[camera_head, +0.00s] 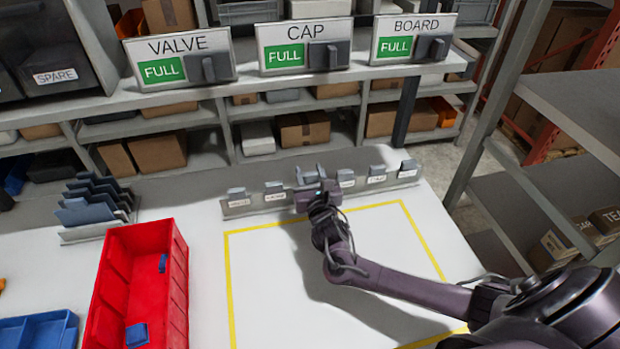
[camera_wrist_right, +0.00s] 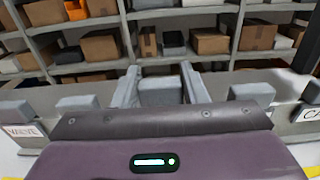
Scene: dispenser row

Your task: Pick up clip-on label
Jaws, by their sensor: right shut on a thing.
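A low grey rail (camera_head: 258,204) at the back of the white table carries a row of clip-on labels, each with a grey clip and a white card. My right gripper (camera_head: 311,175) is at the middle of the row. In the right wrist view my right gripper (camera_wrist_right: 160,82) has its two fingers on either side of a grey clip (camera_wrist_right: 160,92) and is shut on it. That label's card is hidden behind the gripper body. A label reading VALVE (camera_wrist_right: 22,131) is to the left, and a partly cut-off label (camera_wrist_right: 312,114) is to the right. My left gripper is not in view.
A red bin (camera_head: 173,270) with small blue pieces, a blue tray (camera_head: 40,330) and a rack of dark plates (camera_head: 92,205) stand at left. Shelf signs read VALVE (camera_head: 178,44), CAP (camera_head: 305,30) and BOARD (camera_head: 414,24). The yellow-outlined table area is clear beneath my arm.

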